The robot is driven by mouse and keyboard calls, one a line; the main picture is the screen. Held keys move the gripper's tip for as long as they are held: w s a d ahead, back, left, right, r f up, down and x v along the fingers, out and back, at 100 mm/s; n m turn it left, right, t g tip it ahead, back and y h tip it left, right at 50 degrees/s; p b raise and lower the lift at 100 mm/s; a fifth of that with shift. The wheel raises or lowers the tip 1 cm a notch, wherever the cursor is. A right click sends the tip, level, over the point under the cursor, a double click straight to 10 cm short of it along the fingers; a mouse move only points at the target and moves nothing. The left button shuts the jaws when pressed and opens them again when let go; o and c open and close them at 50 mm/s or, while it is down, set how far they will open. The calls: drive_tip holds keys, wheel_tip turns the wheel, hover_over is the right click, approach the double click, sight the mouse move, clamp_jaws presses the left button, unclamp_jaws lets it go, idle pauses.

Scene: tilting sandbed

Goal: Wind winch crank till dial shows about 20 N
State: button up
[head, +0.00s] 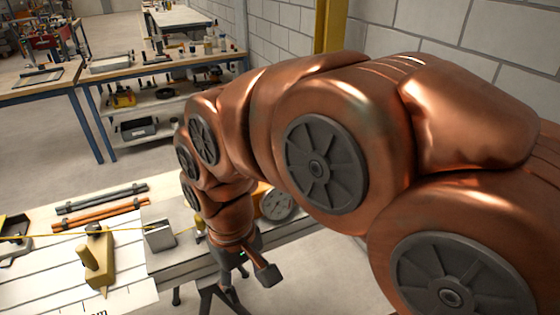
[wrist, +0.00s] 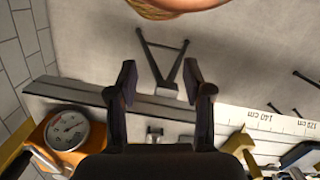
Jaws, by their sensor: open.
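My gripper (head: 247,279) hangs at the bench's near edge in the head view. In the wrist view my gripper (wrist: 160,68) has its two dark fingers wide apart with nothing between them. A round pale dial (wrist: 69,130) sits in an orange housing at lower left of the wrist view, left of the fingers; its needle is too small to read. In the head view an orange body with a grey disc (head: 278,205) shows behind my wrist, partly hidden.
A yellow cord runs along the bench (head: 130,294) to a grey bracket (head: 159,235). A tan block with a post (head: 97,262) and dark and orange bars (head: 100,207) are at left. Trestle legs (wrist: 165,65) show beyond the bench edge. A ruler strip (wrist: 262,120) is at right.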

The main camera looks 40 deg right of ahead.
drive_tip(key=w+d+r+m+t, duration=0.1)
drive_tip(key=w+d+r+m, duration=0.1)
drive_tip(key=w+d+r, duration=0.3)
drive_tip(key=w+d+r+m, duration=0.2)
drive_tip(key=w+d, duration=0.4)
drive_tip(key=d, duration=0.1)
drive_tip(key=d+r+m, duration=0.1)
drive_tip(key=d, duration=0.3)
drive_tip(key=w+d+r+m, duration=0.1)
drive_tip(key=d, duration=0.4)
drive_tip(key=w+d+r+m, duration=0.1)
drive_tip(key=d+r, duration=0.1)
drive_tip(key=d, duration=0.2)
drive_tip(key=shift+w+d+m+t, duration=0.1)
drive_tip(key=shift+d+m+t, duration=0.2)
drive_tip(key=shift+m, duration=0.1)
drive_tip(key=shift+d, duration=0.2)
drive_tip(key=shift+f, duration=0.15)
drive_tip(key=shift+f+p, duration=0.75)
drive_tip(key=shift+f, duration=2.9)
drive_tip(key=shift+c, duration=0.4)
clamp_jaws()
